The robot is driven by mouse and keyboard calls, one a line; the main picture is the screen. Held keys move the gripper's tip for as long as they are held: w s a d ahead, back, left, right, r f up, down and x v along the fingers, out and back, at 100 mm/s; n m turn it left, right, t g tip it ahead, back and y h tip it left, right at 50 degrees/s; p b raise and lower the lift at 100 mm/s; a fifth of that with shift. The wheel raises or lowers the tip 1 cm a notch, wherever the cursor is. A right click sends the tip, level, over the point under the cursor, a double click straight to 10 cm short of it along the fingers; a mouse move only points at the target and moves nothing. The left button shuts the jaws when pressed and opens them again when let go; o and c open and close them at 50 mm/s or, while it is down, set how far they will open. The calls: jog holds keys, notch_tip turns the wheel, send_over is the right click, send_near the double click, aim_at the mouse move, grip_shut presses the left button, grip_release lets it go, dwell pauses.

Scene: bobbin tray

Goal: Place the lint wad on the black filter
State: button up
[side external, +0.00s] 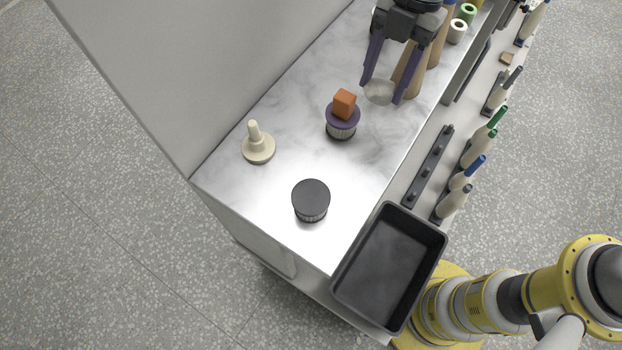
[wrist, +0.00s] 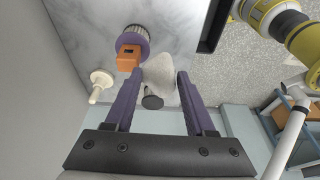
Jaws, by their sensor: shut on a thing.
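The lint wad (side external: 379,93) is a pale grey lump between the purple fingers of my gripper (side external: 382,91), held at the fingertips. In the wrist view the wad (wrist: 161,78) sits between both fingers of my gripper (wrist: 161,74). The black filter (side external: 311,198) is a round, dark-topped cylinder standing upright near the front of the marble top, apart from my gripper. In the wrist view the black filter (wrist: 152,102) shows beyond the wad, partly hidden by it. Nothing lies on its top.
A purple-topped filter (side external: 342,122) carries an orange block (side external: 344,102), between my gripper and the black filter. A cream pegged disc (side external: 258,149) stands at the left. An empty dark tray (side external: 366,232) is at the front right. Cones and spools stand behind my gripper.

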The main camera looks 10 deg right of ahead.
jog(key=s+r+n+h, duration=0.1)
jog(key=s+r+n, duration=0.2)
jog(key=s, duration=0.6)
jog(key=s+r+n+h, duration=0.1)
jog(key=s+r+n, duration=0.2)
jog(key=s, duration=0.6)
send_over(310, 200)
jog(key=shift+g, duration=0.4)
jog(key=f, duration=0.9)
jog(key=shift+w+d, duration=0.3)
jog(key=shift+w, duration=0.1)
jog(key=shift+a+f, duration=0.2)
jog(key=shift+f, duration=1.45)
jog(key=shift+f, duration=0.15)
jog(key=o, duration=1.3)
